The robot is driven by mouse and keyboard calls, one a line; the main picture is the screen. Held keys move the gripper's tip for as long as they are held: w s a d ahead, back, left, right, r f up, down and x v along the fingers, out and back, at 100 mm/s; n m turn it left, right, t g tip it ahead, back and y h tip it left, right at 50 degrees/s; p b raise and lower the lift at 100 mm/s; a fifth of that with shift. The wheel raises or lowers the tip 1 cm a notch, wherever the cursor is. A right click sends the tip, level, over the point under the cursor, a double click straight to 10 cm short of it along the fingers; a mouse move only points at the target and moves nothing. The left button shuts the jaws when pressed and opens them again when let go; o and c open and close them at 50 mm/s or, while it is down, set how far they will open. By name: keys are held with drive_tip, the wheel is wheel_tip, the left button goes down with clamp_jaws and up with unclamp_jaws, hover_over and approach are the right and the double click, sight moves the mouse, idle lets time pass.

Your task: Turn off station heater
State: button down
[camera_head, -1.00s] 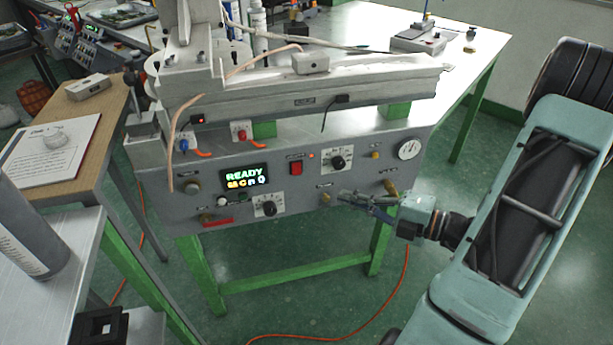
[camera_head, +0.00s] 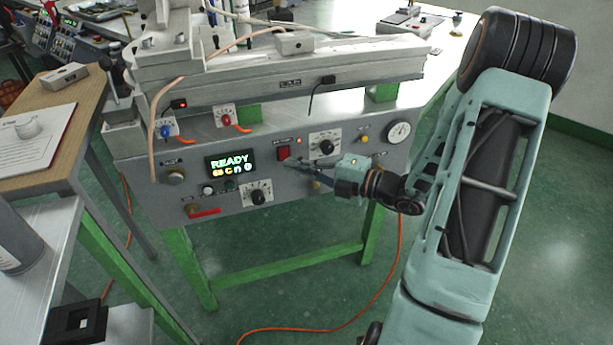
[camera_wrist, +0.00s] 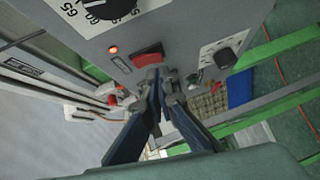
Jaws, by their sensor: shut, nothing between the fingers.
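The station's grey front panel (camera_head: 165,205) carries a lit display (camera_head: 231,165) reading READY. A red rocker switch (camera_head: 283,153) sits right of the display, with a small lit red lamp (camera_head: 298,140) beside it. The switch and lamp also show in the wrist view, the switch (camera_wrist: 147,54) just beyond my fingertips and the lamp (camera_wrist: 113,50) to its left. My gripper (camera_head: 290,166) is shut and empty, its tips just below the switch. I cannot tell whether the tips touch it.
Black dials (camera_head: 326,147) and (camera_head: 258,196) flank the switch, and a round gauge (camera_head: 399,132) is at the panel's right. A red-handled valve (camera_head: 205,212) juts out low on the left. A wooden side table (camera_head: 75,95) stands left. Open green floor lies to the right.

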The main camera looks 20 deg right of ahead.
drive_tip(key=shift+w+f, duration=0.1)
drive_tip(key=shift+w, duration=0.4)
